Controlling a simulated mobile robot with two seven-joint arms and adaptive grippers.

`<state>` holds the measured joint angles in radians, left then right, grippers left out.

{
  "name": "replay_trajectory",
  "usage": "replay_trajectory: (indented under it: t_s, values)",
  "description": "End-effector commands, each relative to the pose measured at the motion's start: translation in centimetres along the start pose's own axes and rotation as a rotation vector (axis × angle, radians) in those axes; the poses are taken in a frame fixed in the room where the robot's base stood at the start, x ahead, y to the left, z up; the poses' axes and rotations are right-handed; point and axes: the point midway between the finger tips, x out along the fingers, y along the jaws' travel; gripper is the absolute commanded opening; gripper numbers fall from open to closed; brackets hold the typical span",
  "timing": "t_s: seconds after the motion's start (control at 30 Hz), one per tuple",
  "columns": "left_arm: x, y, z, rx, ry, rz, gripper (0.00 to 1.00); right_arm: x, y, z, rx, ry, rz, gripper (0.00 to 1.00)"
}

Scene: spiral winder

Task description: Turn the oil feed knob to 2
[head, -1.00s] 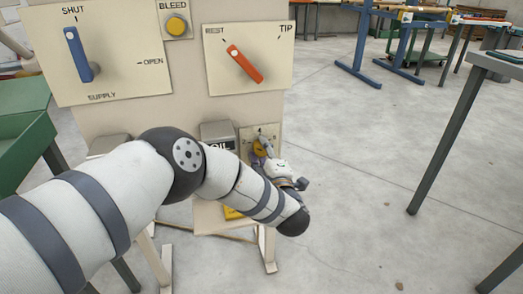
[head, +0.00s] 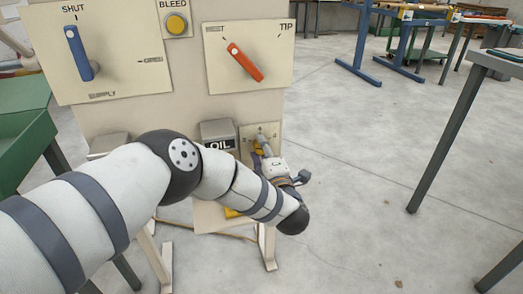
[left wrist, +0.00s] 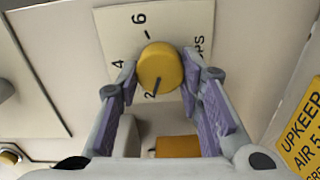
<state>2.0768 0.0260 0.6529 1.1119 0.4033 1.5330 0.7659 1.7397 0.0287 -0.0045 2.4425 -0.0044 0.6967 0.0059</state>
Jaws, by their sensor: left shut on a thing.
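The oil feed knob (left wrist: 160,68) is a round yellow knob with a dark pointer line, on a cream dial plate (left wrist: 180,22) in the left wrist view. The 6, 4 and 2 on the plate show, and the pointer line lies toward the 2. My left gripper (left wrist: 163,75) is shut on the knob, one finger on each side. My right gripper is not in view.
A yellow upkeep sign (left wrist: 302,135) is right of the gripper. Floor to the right is open up to a table leg (head: 447,140).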

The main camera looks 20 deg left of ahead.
Motion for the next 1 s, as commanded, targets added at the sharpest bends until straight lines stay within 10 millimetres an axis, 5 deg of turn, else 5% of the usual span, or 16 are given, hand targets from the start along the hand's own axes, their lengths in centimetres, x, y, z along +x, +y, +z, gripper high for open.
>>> replay_trajectory:
  t_s: [0.07,0.1,0.17,0.53,0.8,1.0]
  values:
    - [-0.1,-0.1,0.1,-0.001,-0.002,-0.002,0.06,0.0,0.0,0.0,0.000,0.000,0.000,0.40]
    - [-0.1,-0.1,0.1,-0.001,-0.002,-0.002,0.43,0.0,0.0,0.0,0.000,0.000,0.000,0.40]
    - [-0.1,-0.1,0.1,-0.001,-0.002,-0.002,0.54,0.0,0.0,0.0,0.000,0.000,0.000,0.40]
    - [-1.0,0.0,0.1,0.001,-0.003,-0.002,0.54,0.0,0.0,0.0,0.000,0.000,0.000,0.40]
    - [-8.1,-0.1,0.2,0.001,-0.006,-0.004,0.54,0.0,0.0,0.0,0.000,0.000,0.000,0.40]
    - [-11.5,-0.1,0.1,0.001,-0.003,-0.002,0.54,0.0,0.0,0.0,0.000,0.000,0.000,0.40]
